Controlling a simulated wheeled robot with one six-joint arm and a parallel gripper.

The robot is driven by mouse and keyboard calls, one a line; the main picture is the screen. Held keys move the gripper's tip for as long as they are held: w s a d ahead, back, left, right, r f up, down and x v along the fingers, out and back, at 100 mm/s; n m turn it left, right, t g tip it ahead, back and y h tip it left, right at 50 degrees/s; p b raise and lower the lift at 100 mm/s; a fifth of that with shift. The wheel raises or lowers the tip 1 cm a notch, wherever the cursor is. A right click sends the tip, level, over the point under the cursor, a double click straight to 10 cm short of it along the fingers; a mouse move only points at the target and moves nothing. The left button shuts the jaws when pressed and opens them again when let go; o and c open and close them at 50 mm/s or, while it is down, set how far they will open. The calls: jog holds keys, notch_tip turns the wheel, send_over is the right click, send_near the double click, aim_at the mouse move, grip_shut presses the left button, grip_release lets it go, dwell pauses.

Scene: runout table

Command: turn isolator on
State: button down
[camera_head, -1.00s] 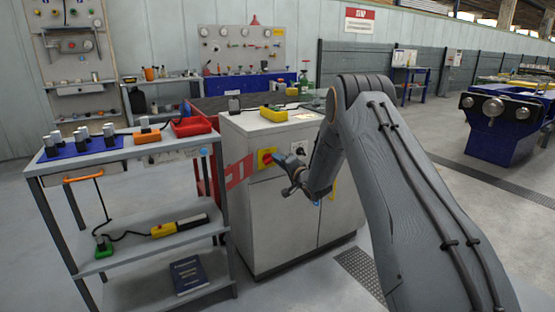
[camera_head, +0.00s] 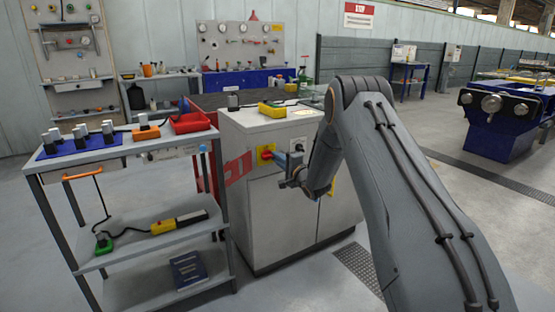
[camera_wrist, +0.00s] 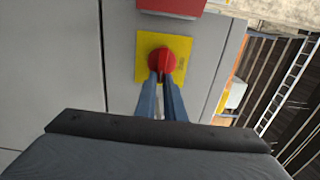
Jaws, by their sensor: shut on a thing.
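The isolator is a round red knob (camera_wrist: 162,62) on a square yellow plate (camera_wrist: 180,46), fixed to the front of a grey cabinet (camera_head: 290,215). The plate also shows in the head view, with the red knob (camera_head: 266,153) at its middle. My gripper (camera_wrist: 163,80) has its two blue fingers at the knob's lower edge in the wrist view, shut on it. In the head view my gripper (camera_head: 280,160) reaches the plate from the right. The fingertips partly hide the knob, and I cannot read its position marks.
A red box edge (camera_wrist: 172,5) lies beside the plate in the wrist view. A trolley (camera_head: 130,270) with tools stands left of the cabinet. A yellow and dark device (camera_head: 272,109) lies on the cabinet top. The floor to the right is open.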

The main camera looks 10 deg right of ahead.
jog(key=c, duration=1.8)
grip_release()
jog(key=shift+d, duration=0.1)
jog(key=shift+c, duration=0.2)
jog(key=shift+s, duration=0.1)
jog(key=v, duration=0.7)
jog(key=shift+s+p, duration=0.3)
jog(key=shift+d+r, duration=0.1)
